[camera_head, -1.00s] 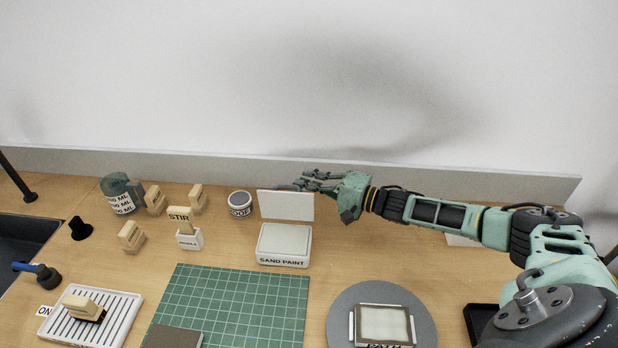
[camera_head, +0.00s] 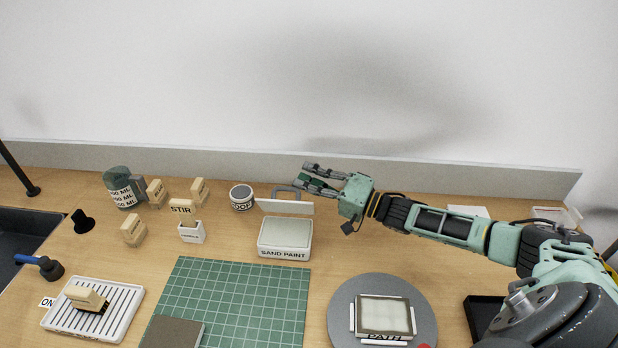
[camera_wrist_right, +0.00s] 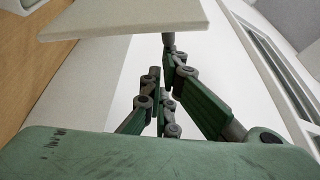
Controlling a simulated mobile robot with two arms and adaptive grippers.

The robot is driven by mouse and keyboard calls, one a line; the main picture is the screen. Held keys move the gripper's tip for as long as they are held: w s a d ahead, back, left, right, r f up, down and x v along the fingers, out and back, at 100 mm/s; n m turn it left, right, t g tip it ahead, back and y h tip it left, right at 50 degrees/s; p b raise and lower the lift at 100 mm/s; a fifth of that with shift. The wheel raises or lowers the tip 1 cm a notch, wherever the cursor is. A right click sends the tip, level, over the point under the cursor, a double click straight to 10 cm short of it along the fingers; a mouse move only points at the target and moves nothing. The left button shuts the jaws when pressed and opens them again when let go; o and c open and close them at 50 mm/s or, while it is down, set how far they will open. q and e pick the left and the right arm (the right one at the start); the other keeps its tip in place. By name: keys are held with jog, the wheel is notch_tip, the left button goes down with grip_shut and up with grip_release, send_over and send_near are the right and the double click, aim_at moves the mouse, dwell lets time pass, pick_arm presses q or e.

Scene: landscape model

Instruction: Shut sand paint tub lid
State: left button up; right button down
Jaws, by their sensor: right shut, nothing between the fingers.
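The sand paint tub (camera_head: 284,253) is a white box with a grey top surface and a "SAND PAINT" label, in the middle of the head view. Its pale lid (camera_head: 285,208) stands partly open at the back edge, leaning forward, with a grey handle (camera_head: 289,189) behind it. My right gripper (camera_head: 301,175) is shut and empty, just behind and above the lid's right end; whether it touches cannot be told. In the right wrist view the lid (camera_wrist_right: 125,17) spans the top beside my fingers (camera_wrist_right: 167,75). My left gripper is not in view.
A green cutting mat (camera_head: 235,300) lies in front of the tub. A round grey turntable (camera_head: 345,325) with a framed tray is at front right. A roof paint pot (camera_head: 241,197) and wooden stamps (camera_head: 155,193) stand left. The back ledge (camera_head: 450,176) runs behind my arm.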

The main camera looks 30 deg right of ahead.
jog(key=s+n, duration=0.1)
jog(key=s+a+n+y, duration=0.1)
jog(key=n, duration=0.1)
jog(key=shift+a+b, duration=0.3)
jog(key=shift+b, duration=0.1)
jog(key=s+n, duration=0.1)
jog(key=s+a+n+y+b, duration=0.1)
jog(key=n, duration=0.1)
jog(key=shift+a+f+y, duration=0.15)
jog(key=shift+a+y, duration=0.1)
jog(key=shift+y, duration=0.05)
jog(key=shift+s+a+f+n+g+y+b, duration=0.15)
jog(key=shift+s+a+f+n+y+b, duration=0.3)
jog(key=shift+n, duration=0.8)
jog(key=shift+s+a+f+n+g+y+b, duration=0.15)
jog(key=shift+s+a+n+y+b, duration=0.3)
jog(key=shift+s+n+b, duration=0.55)
jog(key=shift+s+a+f+n+g+y+b, duration=0.2)
jog(key=shift+s+a+f+n+y+b, duration=0.25)
jog(key=shift+n, duration=1)
jog(key=shift+w+r, duration=0.1)
jog(key=shift+r, duration=0.1)
